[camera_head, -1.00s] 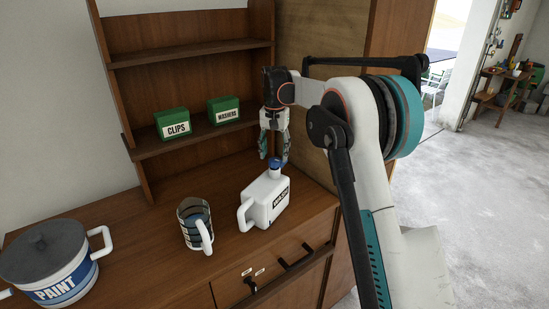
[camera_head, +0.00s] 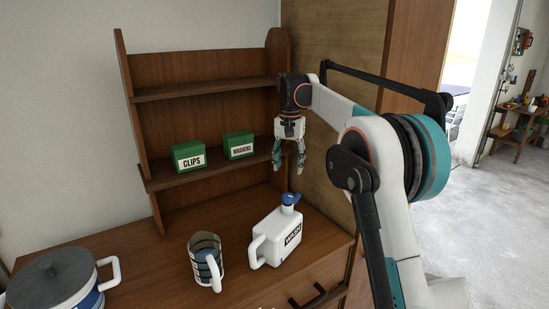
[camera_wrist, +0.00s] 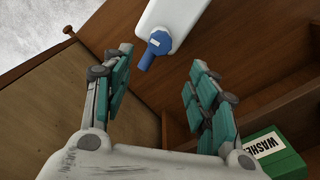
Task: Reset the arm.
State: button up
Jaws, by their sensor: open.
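My gripper (camera_head: 289,160) is open and empty, pointing down in front of the shelf unit's right side. It hangs above the white jug (camera_head: 278,237) with a blue spout, apart from it. In the wrist view, my open fingers (camera_wrist: 160,95) have nothing between them; the jug's white body (camera_wrist: 172,20) and blue spout (camera_wrist: 157,46) lie beyond the fingertips. The jug stands upright on the wooden cabinet top (camera_head: 180,225).
A striped mug (camera_head: 205,262) stands left of the jug. Green boxes labelled CLIPS (camera_head: 188,156) and WASHERS (camera_head: 238,146) sit on the lower shelf (camera_head: 215,168). A tall wooden panel (camera_head: 335,130) stands close on the right.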

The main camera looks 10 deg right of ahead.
jog(key=s+f+n+t+b, duration=0.35)
jog(key=s+b, duration=0.75)
jog(key=s, duration=1.1)
jog(key=s+f+n+t+b, duration=0.2)
jog(key=s+f+b, duration=0.6)
jog(key=s+f, duration=1.3)
jog(key=shift+s+f+t+b, duration=0.25)
jog(key=shift+f+t+b, duration=0.15)
jog(key=shift+t, duration=0.35)
